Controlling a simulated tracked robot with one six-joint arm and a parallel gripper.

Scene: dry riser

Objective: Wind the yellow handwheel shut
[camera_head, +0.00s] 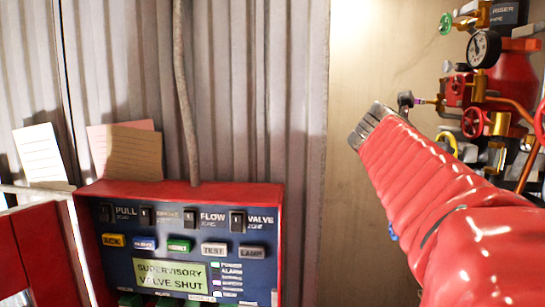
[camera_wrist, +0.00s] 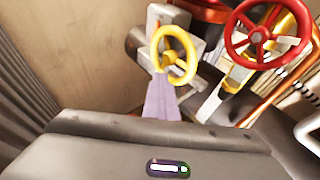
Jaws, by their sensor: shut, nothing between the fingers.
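The yellow handwheel (camera_wrist: 175,53) is near the top middle of the wrist view, its rim and spokes visible. In the head view the handwheel (camera_head: 447,142) is at the right, partly hidden behind my red arm. My gripper (camera_head: 366,126) shows as the grey end of the arm, left of the wheel in the picture; its fingers are not clear. The wrist view has a dark grey housing across the bottom. A pale lilac tapered piece (camera_wrist: 161,98) rises from behind it to the wheel's lower left. I cannot tell whether it touches the wheel. Nothing is held.
A red handwheel (camera_wrist: 267,33) lies right of the yellow one, among pipes. A gauge (camera_head: 484,48) and a green handwheel (camera_head: 446,23) are above. A red-framed panel (camera_head: 180,187) at left displays "SUPERVISORY VALVE SHUT". Bare wall (camera_head: 375,45) lies left of the pipework.

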